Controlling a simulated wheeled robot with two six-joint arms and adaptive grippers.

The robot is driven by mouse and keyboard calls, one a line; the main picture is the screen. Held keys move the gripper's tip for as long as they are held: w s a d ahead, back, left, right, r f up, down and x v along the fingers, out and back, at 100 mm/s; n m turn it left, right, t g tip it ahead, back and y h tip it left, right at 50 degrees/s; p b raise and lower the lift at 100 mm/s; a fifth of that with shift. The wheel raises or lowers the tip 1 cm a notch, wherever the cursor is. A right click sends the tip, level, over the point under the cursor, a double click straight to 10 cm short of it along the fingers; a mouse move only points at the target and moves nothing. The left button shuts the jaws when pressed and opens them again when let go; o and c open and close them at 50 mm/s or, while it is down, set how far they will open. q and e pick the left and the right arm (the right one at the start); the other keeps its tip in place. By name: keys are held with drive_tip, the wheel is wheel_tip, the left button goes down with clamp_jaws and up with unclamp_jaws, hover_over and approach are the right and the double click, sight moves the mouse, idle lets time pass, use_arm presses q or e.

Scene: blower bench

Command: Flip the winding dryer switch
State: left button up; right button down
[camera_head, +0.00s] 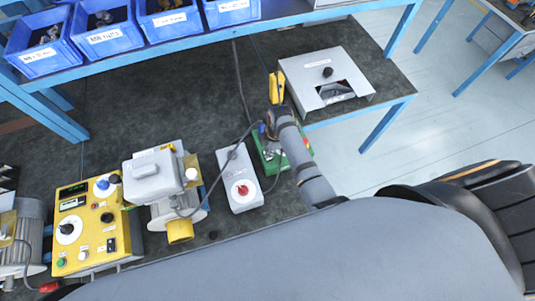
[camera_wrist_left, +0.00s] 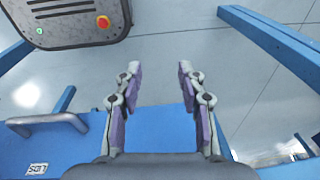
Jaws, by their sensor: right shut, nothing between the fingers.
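A grey metal box (camera_head: 325,75) with a white label, a black knob (camera_head: 328,72) and a front window stands at the back right of the bench. A pale grey box (camera_head: 238,175) with a red rotary knob (camera_head: 241,190) lies nearer. I cannot read which one is the winding dryer. My right gripper (camera_head: 270,151) is shut and empty, small and partly hidden by its own wrist, above a green unit (camera_head: 271,166), apart from both boxes. I cannot tell whether it touches the green unit. My left gripper (camera_wrist_left: 157,68) is open and empty in the left wrist view.
A yellow control panel (camera_head: 92,225) and a motor-like unit (camera_head: 155,180) stand at the left. A yellow item (camera_head: 277,88) lies by my right wrist. Blue bins (camera_head: 105,35) line the back shelf. Cables cross the dark bench top (camera_head: 190,90).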

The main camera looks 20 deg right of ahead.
drive_tip(key=shift+f+b, duration=0.35)
drive_tip(key=shift+f, duration=0.25)
wheel_tip(320, 180, up, 3)
drive_tip(key=p, duration=0.3)
drive_tip(key=shift+f, duration=0.1)
drive_tip(key=shift+r, duration=2.15)
